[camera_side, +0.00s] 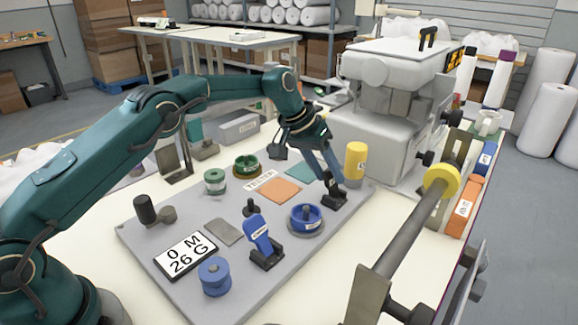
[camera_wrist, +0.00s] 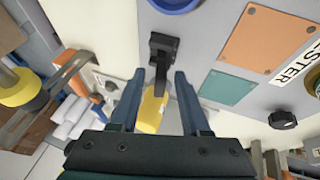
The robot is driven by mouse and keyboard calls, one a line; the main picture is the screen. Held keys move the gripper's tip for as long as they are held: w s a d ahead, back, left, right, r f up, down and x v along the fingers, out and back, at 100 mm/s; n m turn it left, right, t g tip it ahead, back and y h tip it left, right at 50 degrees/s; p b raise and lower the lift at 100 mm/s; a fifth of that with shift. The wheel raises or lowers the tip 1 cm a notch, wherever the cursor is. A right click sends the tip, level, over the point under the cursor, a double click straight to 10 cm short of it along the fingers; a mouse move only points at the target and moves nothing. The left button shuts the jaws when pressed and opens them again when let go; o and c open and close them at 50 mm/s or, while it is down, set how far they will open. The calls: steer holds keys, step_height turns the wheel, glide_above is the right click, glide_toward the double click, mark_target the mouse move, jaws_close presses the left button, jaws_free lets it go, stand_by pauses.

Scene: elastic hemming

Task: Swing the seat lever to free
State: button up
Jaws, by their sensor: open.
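A lever with a yellow handle (camera_side: 355,161) and a black base (camera_side: 335,199) stands at the right edge of the grey board; the handle's label is too small to read. In the wrist view its yellow handle (camera_wrist: 153,113) and black stem show between the fingers of my gripper (camera_wrist: 160,76). My gripper is open, one finger on each side, with gaps visible; contact is not evident. In the side view my gripper (camera_side: 334,178) hangs just left of the handle. A second lever with a blue handle (camera_side: 257,236) stands tilted up at the board's front; its label is unclear.
The grey board (camera_side: 140,238) also holds a blue spool (camera_side: 214,276), a blue round seat (camera_side: 306,217), an orange patch (camera_side: 279,190), a teal patch (camera_side: 303,171) and a black knob (camera_side: 146,208). A grey roller bar (camera_side: 405,235) and a white machine (camera_side: 380,130) stand right and behind.

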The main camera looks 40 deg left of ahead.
steer(key=shift+c, duration=0.3)
jaws_close()
stand_by(1.2)
